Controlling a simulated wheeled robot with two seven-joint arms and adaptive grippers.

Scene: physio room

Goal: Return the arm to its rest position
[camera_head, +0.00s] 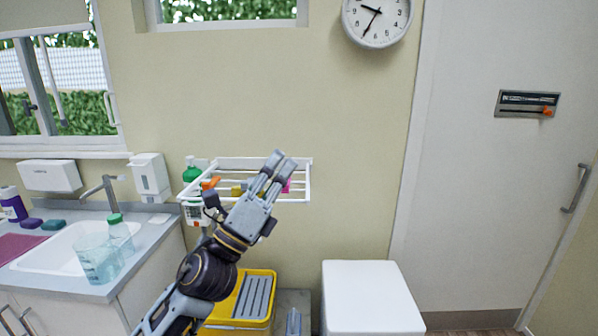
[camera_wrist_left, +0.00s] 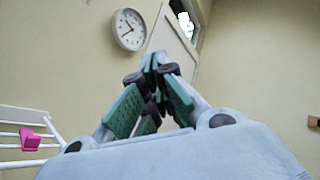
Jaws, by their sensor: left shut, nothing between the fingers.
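My left gripper (camera_head: 278,163) is raised in the middle of the head view, in front of the white wire rack (camera_head: 305,182) on the wall. Its fingers point up and to the right. In the left wrist view the green-padded fingertips (camera_wrist_left: 154,62) meet, and the gripper is shut with nothing between them. My left arm comes in from the bottom left and hides part of the rack and a yellow container. My right gripper is not in view.
A counter with a sink (camera_head: 60,258), clear cups (camera_head: 97,262) and a bottle (camera_head: 120,235) stands at left. A yellow container (camera_head: 225,310) and a white box-shaped unit (camera_head: 370,298) are below. A pink item (camera_wrist_left: 30,139) is on the rack. A door (camera_head: 490,200) is at right.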

